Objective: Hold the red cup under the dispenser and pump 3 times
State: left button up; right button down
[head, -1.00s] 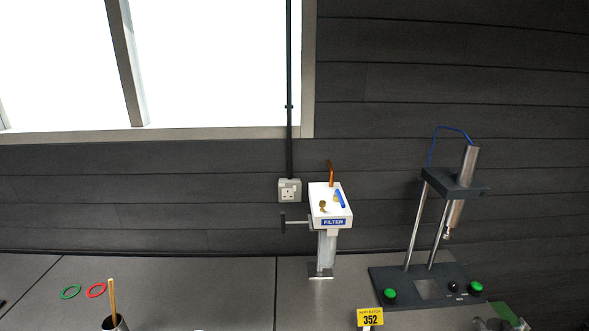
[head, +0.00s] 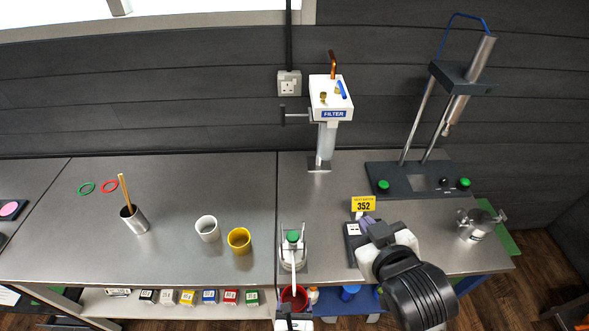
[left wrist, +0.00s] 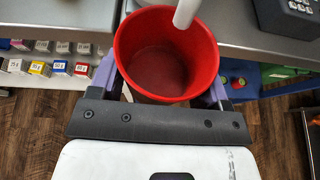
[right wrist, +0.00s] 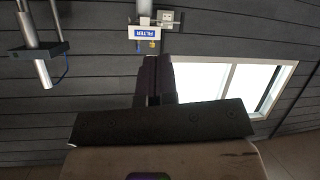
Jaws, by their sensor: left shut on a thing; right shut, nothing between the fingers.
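The red cup (head: 294,297) is upright just off the table's front edge, seen from above. My left gripper (head: 293,312) is shut on it; in the left wrist view the fingers flank the red cup (left wrist: 165,60), and its inside looks empty. The dispenser (head: 292,257), with a green top (head: 292,236), stands at the table edge directly behind the cup. Its white spout (left wrist: 186,12) reaches over the cup's mouth in the left wrist view. My right gripper (head: 369,223) is shut and empty, right of the dispenser. Its closed fingers (right wrist: 155,75) show in the right wrist view.
A white cup (head: 207,229) and a yellow cup (head: 239,240) stand left of the dispenser. A dark keypad device (head: 353,240) is beside my right gripper, with a yellow 352 sign (head: 363,204) behind. The filter unit (head: 330,100) stands further back.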

jog(key=w+a+r+n+y, duration=0.2)
jog(key=w+a+r+n, duration=0.25)
jog(key=a+r, duration=0.45)
jog(key=m+g+h, duration=0.3)
jog(key=g+h, duration=0.1)
jog(key=g, duration=0.9)
send_over(293, 236)
jog(key=shift+f, duration=13.3)
